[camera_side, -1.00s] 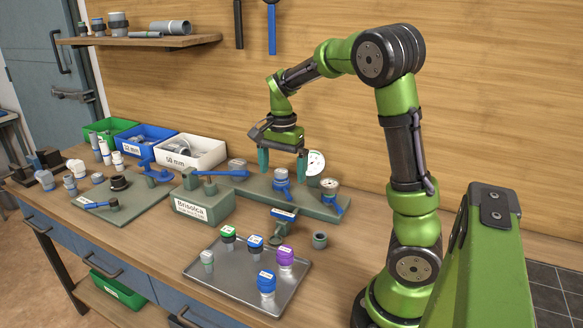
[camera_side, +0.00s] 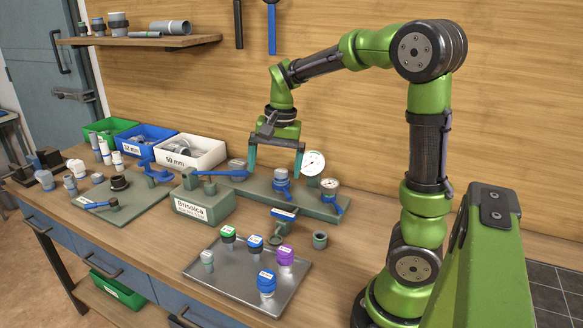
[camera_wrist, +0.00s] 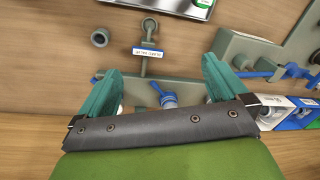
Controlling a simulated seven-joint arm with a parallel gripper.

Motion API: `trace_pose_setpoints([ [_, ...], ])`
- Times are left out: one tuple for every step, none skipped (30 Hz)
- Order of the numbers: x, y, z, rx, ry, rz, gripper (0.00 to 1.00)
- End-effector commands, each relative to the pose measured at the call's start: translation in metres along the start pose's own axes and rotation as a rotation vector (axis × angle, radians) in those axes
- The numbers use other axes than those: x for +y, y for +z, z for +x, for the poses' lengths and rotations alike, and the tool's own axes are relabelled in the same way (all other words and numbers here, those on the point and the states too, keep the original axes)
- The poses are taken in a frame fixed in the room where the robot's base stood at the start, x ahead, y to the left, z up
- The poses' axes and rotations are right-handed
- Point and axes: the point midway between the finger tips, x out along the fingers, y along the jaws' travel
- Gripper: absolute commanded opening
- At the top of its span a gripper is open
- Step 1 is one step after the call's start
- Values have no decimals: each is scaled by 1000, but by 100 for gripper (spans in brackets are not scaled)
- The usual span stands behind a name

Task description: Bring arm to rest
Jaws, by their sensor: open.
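My gripper (camera_side: 276,161) is open, with its two teal fingers pointing down and nothing between them. It hangs above the manifold plate (camera_side: 255,188) in the side view, over a blue-banded fitting (camera_side: 281,178). In the wrist view my gripper (camera_wrist: 163,88) shows both fingers spread apart, with the blue-topped fitting (camera_wrist: 168,99) below between them. My arm is bent, with its elbow high on the right.
A metal tray (camera_side: 215,268) with several capped fittings lies in front. Two dial gauges (camera_side: 314,164) stand at the plate's right. Bins, including a white one (camera_side: 205,162), stand at back left. A grey-green block (camera_side: 203,209) sits left of centre.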

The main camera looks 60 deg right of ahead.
Motion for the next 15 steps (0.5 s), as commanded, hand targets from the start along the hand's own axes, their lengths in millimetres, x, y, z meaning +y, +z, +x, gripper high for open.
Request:
trace_pose_setpoints([
  [-2, 20, -3, -4, -58, -98, 100],
  [-3, 32, -5, -2, -90, -158, 100],
  [-4, 48, -7, 6, -133, -237, 100],
  [-5, 60, -9, 13, -165, -295, 100],
  [-5, 72, -12, 24, -197, -354, 100],
  [-4, 89, -15, 43, -239, -432, 100],
  [-3, 102, -18, 60, -270, -488, 100],
  [-1, 114, -20, 79, -297, -543, 100],
  [2, 129, -23, 106, -331, -608, 100],
  [5, 139, -25, 128, -352, -653, 100],
  [7, 148, -26, 148, -372, -690, 100],
  [11, 158, -28, 176, -393, -734, 100],
  [14, 165, -29, 193, -407, -760, 100],
  [16, 171, -30, 209, -418, -780, 100],
  [20, 177, -31, 228, -431, -799, 100],
])
